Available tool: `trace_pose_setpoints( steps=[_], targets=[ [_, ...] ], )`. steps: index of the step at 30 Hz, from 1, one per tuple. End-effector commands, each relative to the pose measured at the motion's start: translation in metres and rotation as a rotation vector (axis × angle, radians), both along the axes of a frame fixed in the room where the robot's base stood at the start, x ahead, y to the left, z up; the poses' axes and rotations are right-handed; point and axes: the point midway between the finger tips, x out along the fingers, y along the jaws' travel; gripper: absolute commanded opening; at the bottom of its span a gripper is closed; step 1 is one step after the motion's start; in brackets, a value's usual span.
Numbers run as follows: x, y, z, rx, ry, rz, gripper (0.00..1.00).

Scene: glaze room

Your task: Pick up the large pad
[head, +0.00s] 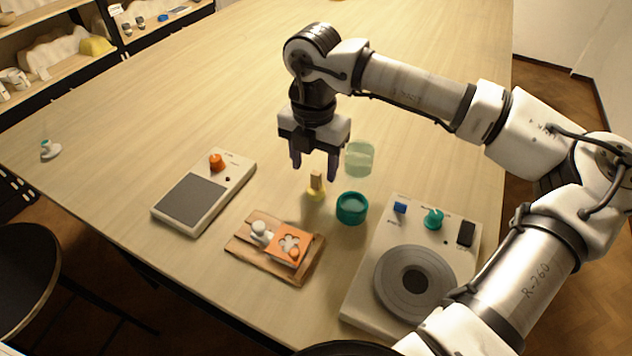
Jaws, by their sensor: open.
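A small yellow pad (315,194) with an upright wooden block handle stands on the table near the middle. It looks like the large pad, though no label shows this.
Close right of the pad are a teal jar (351,208) and a translucent green cup (360,158). A wooden board (245,249) with an orange plate (284,246) lies in front. A scale-like device (234,178) stands left, a wheel device (368,270) right. The far table (220,75) is clear.

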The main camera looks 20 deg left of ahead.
Motion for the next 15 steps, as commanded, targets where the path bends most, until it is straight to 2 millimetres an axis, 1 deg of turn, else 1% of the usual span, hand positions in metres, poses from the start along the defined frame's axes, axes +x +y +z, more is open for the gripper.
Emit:
trace_pose_setpoints(
  steps=[5,6,9,12,15],
  targets=[
    [-0.007,-0.006,-0.021,0.001,0.006,0.002,0.55],
    [-0.007,-0.005,-0.028,0.002,0.005,0.001,0.55],
    [-0.006,-0.005,-0.04,0.001,0.003,0.001,0.55],
    [-0.006,-0.005,-0.045,-0.001,0.002,0.001,0.55],
    [-0.006,-0.005,-0.046,-0.001,0.001,0.001,0.55]
  ],
)
